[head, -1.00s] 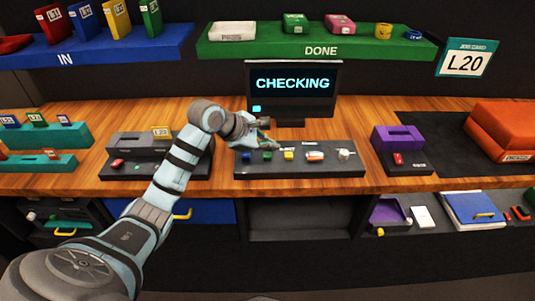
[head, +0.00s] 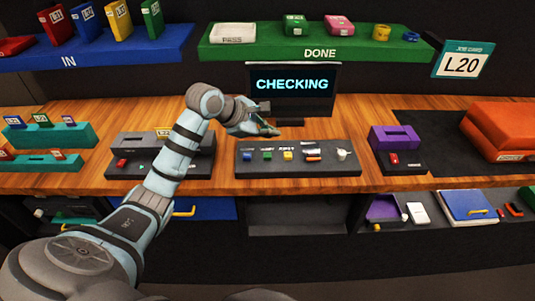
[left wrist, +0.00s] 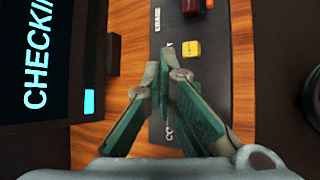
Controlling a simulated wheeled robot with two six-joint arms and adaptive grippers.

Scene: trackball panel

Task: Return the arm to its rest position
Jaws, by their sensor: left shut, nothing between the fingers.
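My left gripper (head: 272,131) is shut and empty. In the head view it hangs above the back edge of the dark trackball panel (head: 330,168), in front of the screen (head: 292,90) that reads CHECKING. The panel carries a row of small coloured controls, including a yellow button (head: 288,155), a green one (head: 267,156) and a white ball or knob (head: 343,154). In the left wrist view the closed fingers (left wrist: 165,75) point along the panel, close to the yellow button (left wrist: 191,49). My right gripper is not in view.
A grey slotted block (head: 150,142) stands left of the panel and a purple one (head: 395,137) right of it. A green DONE shelf (head: 240,48) and a blue IN shelf (head: 110,46) hang above. Orange boxes (head: 505,128) lie at the far right.

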